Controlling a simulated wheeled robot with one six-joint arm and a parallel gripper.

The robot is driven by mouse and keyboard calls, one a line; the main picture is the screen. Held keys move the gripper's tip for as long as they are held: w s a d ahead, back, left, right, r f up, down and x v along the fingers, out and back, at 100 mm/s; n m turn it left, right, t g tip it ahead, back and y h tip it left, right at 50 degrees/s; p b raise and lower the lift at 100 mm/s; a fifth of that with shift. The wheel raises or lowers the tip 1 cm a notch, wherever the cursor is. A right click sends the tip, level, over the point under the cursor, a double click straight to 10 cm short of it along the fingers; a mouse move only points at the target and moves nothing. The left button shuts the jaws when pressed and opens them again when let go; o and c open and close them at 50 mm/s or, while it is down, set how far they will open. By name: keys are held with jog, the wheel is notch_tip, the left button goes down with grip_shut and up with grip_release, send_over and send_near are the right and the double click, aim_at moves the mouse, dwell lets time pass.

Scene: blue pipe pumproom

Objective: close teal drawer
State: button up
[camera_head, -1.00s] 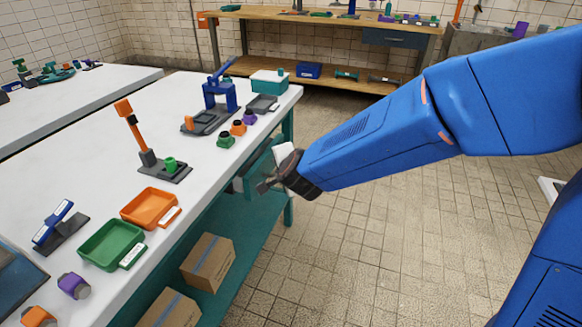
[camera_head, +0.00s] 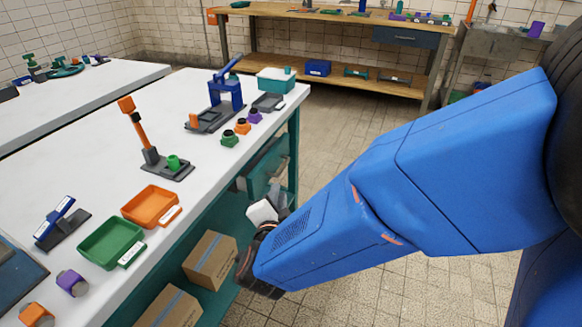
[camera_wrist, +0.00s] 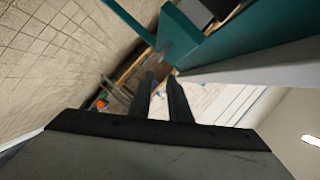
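The teal drawer (camera_head: 262,176) hangs under the right end of the white-topped workbench, beside a teal leg. Its front appears to stand out from the bench, but my arm and the bench edge hide part of it. In the wrist view a teal panel (camera_wrist: 205,42) at top right, just beyond my fingertips, looks like part of the drawer or bench. My gripper (camera_wrist: 160,77) has two dark fingers, nearly parallel, with a narrow empty gap between them.
The workbench top (camera_head: 90,160) carries an orange tray (camera_head: 151,206), a green tray (camera_head: 111,242) and a blue press (camera_head: 224,92). Cardboard boxes (camera_head: 210,259) sit on its teal lower shelf, close to my wrist. A wooden bench (camera_head: 330,83) stands behind. The tiled floor between is open.

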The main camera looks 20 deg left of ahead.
aim_at(283, 169)
jog(key=x, duration=1.7)
jog(key=shift+w+a, duration=0.1)
jog(key=shift+w, duration=0.05)
jog(key=shift+c, duration=0.7)
grip_shut()
